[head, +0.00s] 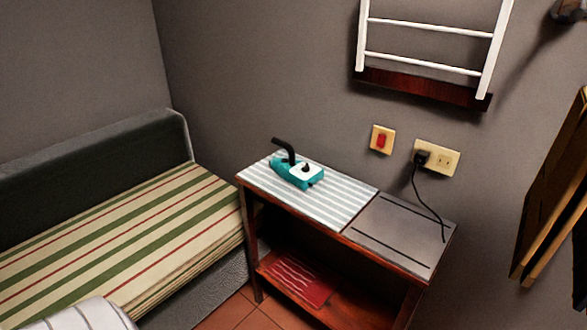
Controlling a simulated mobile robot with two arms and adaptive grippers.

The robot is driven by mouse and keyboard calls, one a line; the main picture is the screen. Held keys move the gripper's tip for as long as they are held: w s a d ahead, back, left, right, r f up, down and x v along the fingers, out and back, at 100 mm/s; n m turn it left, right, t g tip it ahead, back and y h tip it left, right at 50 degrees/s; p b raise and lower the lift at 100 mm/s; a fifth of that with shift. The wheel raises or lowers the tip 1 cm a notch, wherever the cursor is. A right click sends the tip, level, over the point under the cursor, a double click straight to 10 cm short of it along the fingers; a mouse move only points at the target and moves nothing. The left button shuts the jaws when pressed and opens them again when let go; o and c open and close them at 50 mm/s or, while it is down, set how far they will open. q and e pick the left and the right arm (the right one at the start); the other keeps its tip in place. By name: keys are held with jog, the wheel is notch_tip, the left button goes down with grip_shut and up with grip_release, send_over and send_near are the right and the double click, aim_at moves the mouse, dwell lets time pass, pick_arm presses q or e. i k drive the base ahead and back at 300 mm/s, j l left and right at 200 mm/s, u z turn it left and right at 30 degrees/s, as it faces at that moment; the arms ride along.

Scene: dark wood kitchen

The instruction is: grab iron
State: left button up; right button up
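A teal and white iron (298,173) with a black upright part sits on a striped cloth surface (340,200) on the left half of a small wooden table. Neither of my grippers can be made out in the head view. Nothing visible touches the iron.
A striped sofa (120,240) stands left of the table. A grey panel (400,232) covers the table's right half, with a black cord (427,197) from the wall outlet (445,160) hanging over it. A red item (297,280) lies on the lower shelf. A white rack (428,27) hangs above.

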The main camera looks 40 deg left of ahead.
aim_at(289, 170)
jog(key=j+u, duration=0.2)
jog(key=u, duration=0.2)
jog(key=i+j+u, duration=0.1)
jog(key=u, duration=0.3)
jog(key=j+u, duration=0.2)
jog(key=u, duration=0.2)
jog(key=i+u, duration=0.15)
jog(key=u, duration=0.25)
